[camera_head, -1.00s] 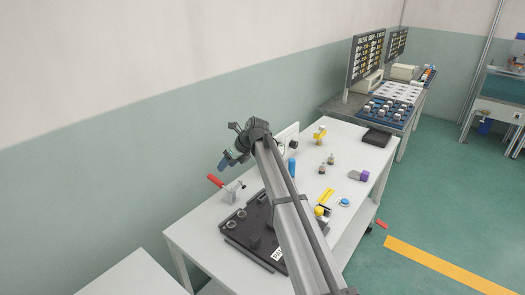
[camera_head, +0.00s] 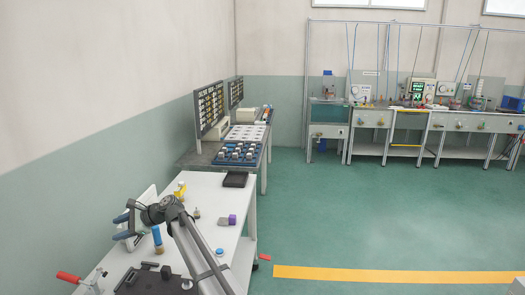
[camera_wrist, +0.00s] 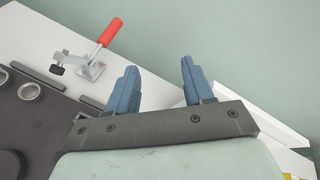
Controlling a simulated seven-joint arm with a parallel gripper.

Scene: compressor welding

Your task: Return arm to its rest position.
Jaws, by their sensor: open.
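My gripper (camera_head: 122,225) is raised over the left side of the white workbench (camera_head: 205,190), near the wall. In the wrist view my gripper (camera_wrist: 158,85) shows two blue fingers spread apart with nothing between them. A toggle clamp with a red handle (camera_wrist: 110,32) stands on the bench to the left of the fingers; the handle also shows at the lower left of the head view (camera_head: 68,277). A black fixture plate (camera_wrist: 40,120) with round metal sockets lies at the left of the wrist view. My arm hides part of the bench.
A blue cylinder (camera_head: 158,240), a yellow part (camera_head: 180,189), a purple block (camera_head: 232,219) and a blue button (camera_head: 220,251) sit on the bench. A black tray (camera_head: 235,180) is at its far end. A rack of parts (camera_head: 238,153) stands beyond. The green floor is open at right.

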